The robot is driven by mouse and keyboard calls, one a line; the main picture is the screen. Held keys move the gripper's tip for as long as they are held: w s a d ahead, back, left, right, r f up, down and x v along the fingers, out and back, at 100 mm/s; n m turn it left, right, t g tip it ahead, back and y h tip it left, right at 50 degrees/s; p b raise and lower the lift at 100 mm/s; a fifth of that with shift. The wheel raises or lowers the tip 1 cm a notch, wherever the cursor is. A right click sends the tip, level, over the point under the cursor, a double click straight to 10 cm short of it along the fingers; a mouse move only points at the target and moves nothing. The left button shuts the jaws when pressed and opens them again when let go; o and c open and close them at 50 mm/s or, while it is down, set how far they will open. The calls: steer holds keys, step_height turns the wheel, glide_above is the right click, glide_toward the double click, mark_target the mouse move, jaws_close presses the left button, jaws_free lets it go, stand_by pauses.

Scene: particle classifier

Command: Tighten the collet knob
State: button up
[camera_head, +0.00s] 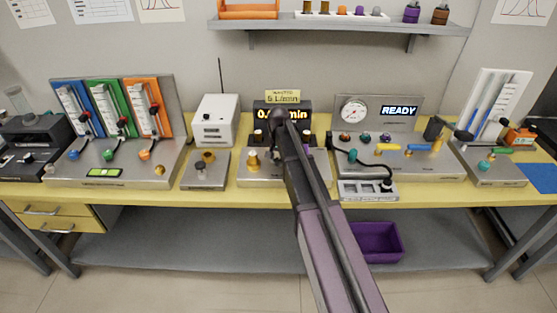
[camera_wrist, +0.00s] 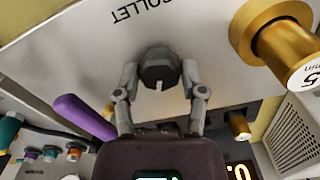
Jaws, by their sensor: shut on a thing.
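The dark collet knob (camera_wrist: 157,66) sits on the light panel below the "COLLET" label (camera_wrist: 143,12) in the wrist view. My gripper (camera_wrist: 159,76) has one finger on each side of the knob and is shut on it. A small white mark shows on the knob's near face. In the head view my arm reaches to the middle of the bench, with its end (camera_head: 279,116) in front of the digital display (camera_head: 297,113). The knob is hidden behind my arm there.
A large brass knob (camera_wrist: 286,42) stands right of the collet knob in the wrist view. A purple lever or handle (camera_wrist: 82,117) lies close left of my gripper. The yellow bench (camera_head: 220,197) holds several instruments; a purple bin (camera_head: 378,243) is on the lower shelf.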

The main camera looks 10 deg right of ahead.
steer(key=m, duration=0.6)
steer(key=shift+s+m, duration=0.15)
steer(key=shift+m, duration=0.15)
steer(key=m, duration=0.5)
steer(key=shift+m, duration=0.4)
steer(key=o, duration=1.1)
steer(key=shift+o, duration=0.3)
steer(key=shift+n, duration=0.3)
